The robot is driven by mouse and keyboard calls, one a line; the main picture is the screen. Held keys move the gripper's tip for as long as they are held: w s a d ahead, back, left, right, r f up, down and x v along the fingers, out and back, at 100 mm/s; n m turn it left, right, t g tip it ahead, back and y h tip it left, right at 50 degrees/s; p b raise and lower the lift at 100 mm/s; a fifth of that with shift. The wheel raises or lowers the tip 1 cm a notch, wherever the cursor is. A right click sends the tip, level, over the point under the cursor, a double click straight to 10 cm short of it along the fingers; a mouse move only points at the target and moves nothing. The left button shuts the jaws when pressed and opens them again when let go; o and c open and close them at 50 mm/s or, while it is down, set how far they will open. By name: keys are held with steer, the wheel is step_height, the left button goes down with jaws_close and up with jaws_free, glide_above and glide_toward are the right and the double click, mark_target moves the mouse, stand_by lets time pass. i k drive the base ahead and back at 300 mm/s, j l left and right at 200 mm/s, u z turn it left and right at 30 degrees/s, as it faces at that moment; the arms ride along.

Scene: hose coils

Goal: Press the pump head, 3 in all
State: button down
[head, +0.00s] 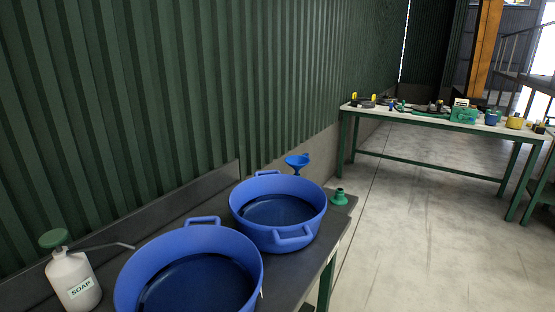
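A white soap bottle (74,281) with a "SOAP" label stands upright at the left of the dark bench, near the wall. Its green pump head (54,238) sits on top, and a thin grey spout (105,246) reaches right toward the rim of the nearer blue tub. My gripper does not show in the head view, so its state and place cannot be seen.
Two blue handled tubs, nearer (251,252) and farther (314,226), stand on the bench (158,222). A blue funnel (297,161) and a green fitting (339,197) are behind them. A corrugated wall (180,90) rises behind. A cluttered table (405,117) stands far right; the floor between is clear.

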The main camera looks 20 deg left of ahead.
mark_target(53, 238)
steer(key=i+l+u, duration=0.15)
steer(key=i+u, duration=0.25)
steer(key=i+l+u, duration=0.25)
steer(key=i+u, duration=0.15)
steer(key=i+l+u, duration=0.4)
